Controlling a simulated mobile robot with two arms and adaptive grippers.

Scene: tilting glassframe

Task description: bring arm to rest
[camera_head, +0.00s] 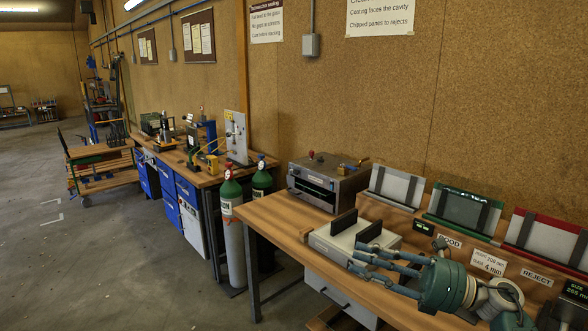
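My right gripper (362,262) is at the lower right in the head view. Its green palm is over the wooden workbench (279,221), and its several blue-grey fingers point left. The fingers are spread apart with nothing seen between them. The fingertips overlap the right part of a white fixture (327,243) with dark upright jaws; I cannot tell whether they touch it. No glass shows between the jaws. My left gripper is out of view.
Behind the hand stand a grey-backed rack (396,186), a green GOOD rack (464,209) and a red REJECT rack (545,240). A metal box machine (326,183) stands at the bench's back left. Gas cylinders (231,232) stand beside the bench. Floor at left is clear.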

